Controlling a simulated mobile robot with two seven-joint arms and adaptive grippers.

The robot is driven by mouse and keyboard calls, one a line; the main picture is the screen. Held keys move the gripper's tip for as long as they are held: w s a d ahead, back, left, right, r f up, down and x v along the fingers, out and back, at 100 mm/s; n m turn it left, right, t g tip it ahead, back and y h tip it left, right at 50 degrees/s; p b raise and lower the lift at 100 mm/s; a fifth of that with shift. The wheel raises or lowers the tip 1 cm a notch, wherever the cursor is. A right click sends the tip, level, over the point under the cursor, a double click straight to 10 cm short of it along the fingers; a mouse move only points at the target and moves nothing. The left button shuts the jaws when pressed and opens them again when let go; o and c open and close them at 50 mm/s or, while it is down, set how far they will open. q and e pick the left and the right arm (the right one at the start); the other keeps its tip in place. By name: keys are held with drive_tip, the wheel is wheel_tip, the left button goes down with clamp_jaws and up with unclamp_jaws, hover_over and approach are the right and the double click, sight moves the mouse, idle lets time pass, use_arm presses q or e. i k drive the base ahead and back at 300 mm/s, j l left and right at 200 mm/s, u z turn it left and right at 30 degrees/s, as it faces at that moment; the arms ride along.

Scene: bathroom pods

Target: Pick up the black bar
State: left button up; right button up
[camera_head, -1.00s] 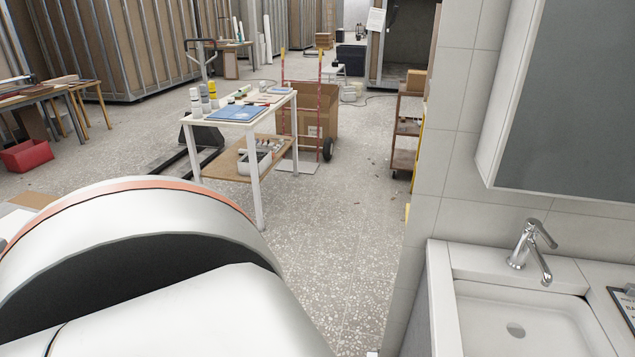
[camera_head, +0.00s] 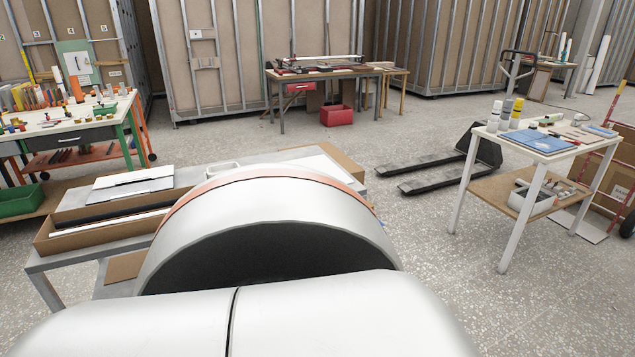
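A long thin black bar (camera_head: 108,213) lies in or along an open cardboard box (camera_head: 88,238) on a grey table (camera_head: 50,262) at the left. A white strip (camera_head: 105,230) lies beside the bar on its near side. The bar's right end is hidden behind my large white arm link, which fills the lower middle of the view. Neither of my grippers is in view.
A white table (camera_head: 541,162) with bottles and a blue folder stands at the right. A pallet jack (camera_head: 440,172) is on the floor left of it. A green-legged workbench (camera_head: 70,131) stands at the far left. Open floor (camera_head: 250,140) lies behind the grey table.

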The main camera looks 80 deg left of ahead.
sight(168, 204)
drive_tip(key=u, duration=3.85)
drive_tip(key=i+l, duration=0.15)
drive_tip(key=l+z, duration=0.05)
drive_tip(key=l, duration=0.05)
